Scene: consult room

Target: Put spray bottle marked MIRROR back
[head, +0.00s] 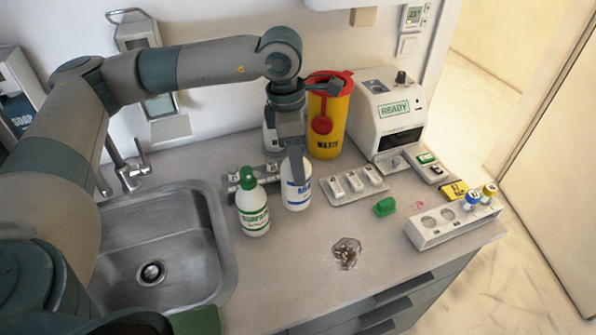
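The white spray bottle with blue lettering starting "MI" (297,196) is upright near the back of the counter, right of the sink. My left gripper (298,172) points down over its top, with one finger in front of the neck; it looks shut on the bottle. The far finger and the bottle's spray head are hidden. I cannot tell whether the bottle's base touches the counter. A white bottle with a green top and green lettering (253,212) stands just left of it. A low grey rack (233,186) shows behind the two bottles, partly hidden. My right gripper is not in view.
The sink (150,235) with its tap is at the left. A yellow waste container (328,128) and a READY machine (388,115) stand behind. A white block tray (352,186), green piece (385,207), tube rack (452,222) and dark-speckled patch (346,253) occupy the right side.

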